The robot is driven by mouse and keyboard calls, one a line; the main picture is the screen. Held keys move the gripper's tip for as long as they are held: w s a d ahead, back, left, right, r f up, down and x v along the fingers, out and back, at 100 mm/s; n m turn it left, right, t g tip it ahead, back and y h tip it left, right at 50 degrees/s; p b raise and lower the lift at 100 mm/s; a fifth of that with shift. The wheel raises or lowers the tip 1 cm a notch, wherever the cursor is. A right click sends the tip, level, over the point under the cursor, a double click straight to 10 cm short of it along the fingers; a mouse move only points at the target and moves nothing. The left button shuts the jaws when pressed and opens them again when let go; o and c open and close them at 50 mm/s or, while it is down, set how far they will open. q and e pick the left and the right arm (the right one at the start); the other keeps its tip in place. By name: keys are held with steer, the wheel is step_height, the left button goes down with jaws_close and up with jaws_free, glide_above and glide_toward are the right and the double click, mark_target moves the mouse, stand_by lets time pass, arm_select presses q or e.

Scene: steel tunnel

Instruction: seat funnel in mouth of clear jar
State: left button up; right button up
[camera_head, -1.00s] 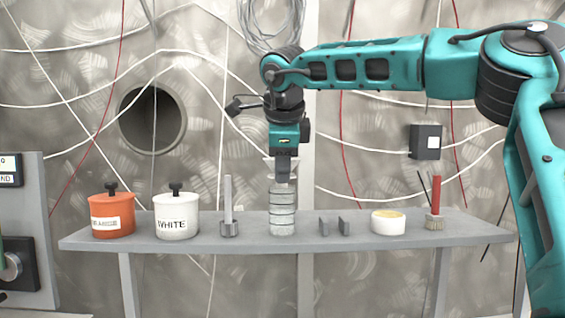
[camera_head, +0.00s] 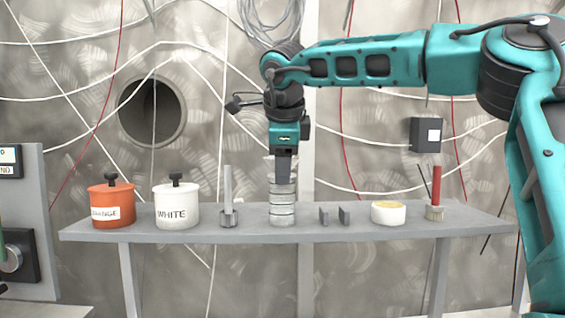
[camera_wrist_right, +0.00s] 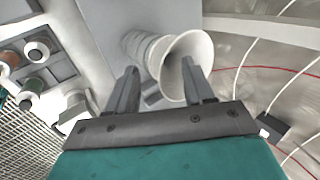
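The clear ribbed jar (camera_head: 282,208) stands upright at the middle of the shelf. The pale funnel (camera_head: 268,170) is at its top, mostly hidden in the head view by my right gripper (camera_head: 283,182). In the wrist view the funnel (camera_wrist_right: 174,62) shows its wide mouth, with the jar (camera_wrist_right: 138,45) beyond its narrow end. My right gripper's fingers (camera_wrist_right: 160,75) stand apart; one overlaps the mouth, the other is clear of the rim. How deep the stem sits is hidden. My left gripper is not in view.
On the shelf (camera_head: 250,235) stand an orange pot (camera_head: 112,207), a white pot (camera_head: 176,205), a grey post (camera_head: 228,198), two small plates (camera_head: 334,215), a white bowl (camera_head: 388,215) and a red-handled brush (camera_head: 436,195). A grey panel (camera_head: 25,220) stands at left.

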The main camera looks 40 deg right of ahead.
steer(key=shift+o, duration=0.2)
steer(key=p+v, duration=0.1)
steer(key=v, duration=1.2)
steer(key=shift+p, duration=0.35)
steer(key=shift+f, duration=0.1)
